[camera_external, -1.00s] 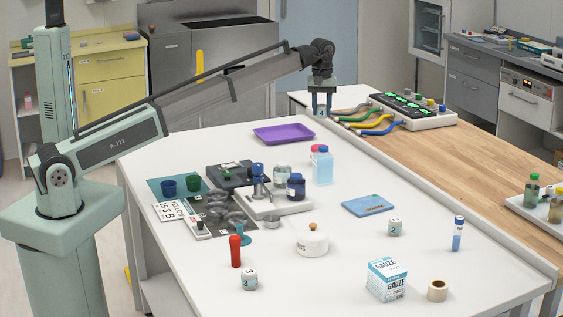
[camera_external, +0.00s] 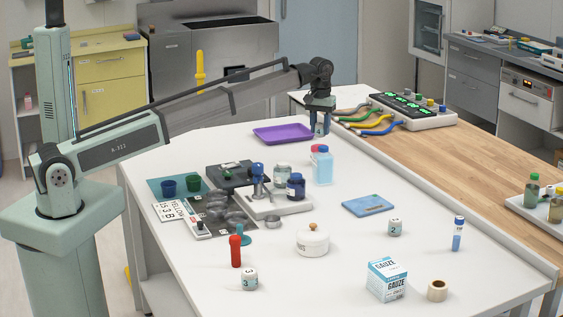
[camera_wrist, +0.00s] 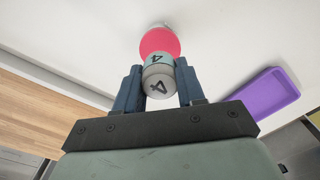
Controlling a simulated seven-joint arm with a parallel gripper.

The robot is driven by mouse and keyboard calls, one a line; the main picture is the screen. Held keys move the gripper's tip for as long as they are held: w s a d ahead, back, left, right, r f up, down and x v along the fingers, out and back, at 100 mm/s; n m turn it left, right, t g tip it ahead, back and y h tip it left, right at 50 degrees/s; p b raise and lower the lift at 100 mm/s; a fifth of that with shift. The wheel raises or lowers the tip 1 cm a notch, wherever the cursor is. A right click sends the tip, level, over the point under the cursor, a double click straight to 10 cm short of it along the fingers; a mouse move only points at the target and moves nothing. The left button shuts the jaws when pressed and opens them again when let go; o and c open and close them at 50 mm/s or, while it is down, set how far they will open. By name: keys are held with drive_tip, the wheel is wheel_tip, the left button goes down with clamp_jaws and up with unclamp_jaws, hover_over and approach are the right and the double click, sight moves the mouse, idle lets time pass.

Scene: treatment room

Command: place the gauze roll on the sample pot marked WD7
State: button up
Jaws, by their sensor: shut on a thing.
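My gripper (camera_external: 320,129) is over the far part of the white table, behind a light-blue bottle. A cream roll with a hole (camera_external: 437,291), which looks like the gauze roll, lies at the front right, far from my gripper. It stands beside a blue-and-white gauze box (camera_external: 387,281). I can read no WD7 mark on any pot.
A white lidded pot (camera_external: 312,239), a red peg-shaped thing (camera_external: 235,251) and blocks marked 2 (camera_external: 395,227) and 3 (camera_external: 249,279) stand nearer. The light-blue bottle (camera_external: 322,169) is close below my gripper. A purple tray (camera_external: 284,134) lies to the left. Coloured cables (camera_external: 372,123) lie right.

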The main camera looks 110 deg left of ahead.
sight(320, 136)
drive_tip(key=shift+f, duration=1.85)
drive_tip(key=shift+f, duration=0.15)
drive_tip(key=o, duration=1)
wheel_tip(320, 136, up, 12)
drive_tip(key=shift+r, duration=0.2)
